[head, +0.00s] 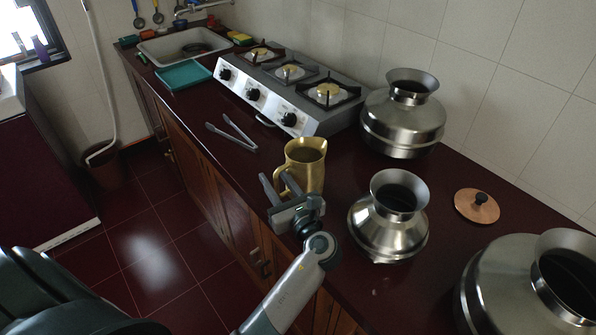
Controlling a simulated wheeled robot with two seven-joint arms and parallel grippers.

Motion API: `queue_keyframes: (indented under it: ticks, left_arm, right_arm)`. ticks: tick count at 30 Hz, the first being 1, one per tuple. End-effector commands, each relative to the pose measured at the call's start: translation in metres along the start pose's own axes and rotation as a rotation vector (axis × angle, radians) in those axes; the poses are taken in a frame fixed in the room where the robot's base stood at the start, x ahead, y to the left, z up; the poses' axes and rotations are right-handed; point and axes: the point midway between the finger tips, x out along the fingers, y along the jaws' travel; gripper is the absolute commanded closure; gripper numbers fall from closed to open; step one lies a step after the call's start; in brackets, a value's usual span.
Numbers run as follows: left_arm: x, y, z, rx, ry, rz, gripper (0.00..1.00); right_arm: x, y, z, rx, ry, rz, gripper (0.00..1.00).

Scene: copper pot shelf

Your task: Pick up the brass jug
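The brass jug (309,168) stands upright on the dark red counter, in front of the stove's right end. Its mouth is open at the top and its handle is on the left side, towards my gripper. My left gripper (276,178) is at the counter's front edge, just left of the jug. Its two fingers are apart, with the right one overlapping the handle in the picture. I cannot tell whether the handle lies between the fingers or whether they touch it. My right gripper is not in view.
A steel pot (389,218) stands close right of the jug, with a larger one (402,122) behind. Another steel pot (520,285) and a copper lid (477,206) are farther right. Tongs (232,134) lie left of the jug. The gas stove (283,88) is behind.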

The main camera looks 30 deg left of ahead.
Motion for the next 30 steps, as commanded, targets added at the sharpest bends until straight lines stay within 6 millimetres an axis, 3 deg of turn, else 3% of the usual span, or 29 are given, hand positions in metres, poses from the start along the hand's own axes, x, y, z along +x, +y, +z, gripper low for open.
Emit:
queue_keyframes:
  ticks: [12, 16, 17, 30]
  left_arm:
    - [0.000, 0.000, 0.000, 0.000, 0.000, -0.001, 0.68]
    - [0.000, 0.000, 0.000, 0.000, 0.000, -0.001, 0.97]
    - [0.000, 0.000, 0.000, 0.000, 0.000, -0.001, 1.00]
    - [0.000, 0.000, 0.001, 0.000, -0.001, -0.001, 1.00]
  right_arm:
    - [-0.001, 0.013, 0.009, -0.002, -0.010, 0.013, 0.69]
    - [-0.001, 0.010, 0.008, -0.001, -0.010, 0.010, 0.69]
    - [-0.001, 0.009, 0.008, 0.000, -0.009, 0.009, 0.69]
    - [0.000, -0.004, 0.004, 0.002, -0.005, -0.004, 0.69]
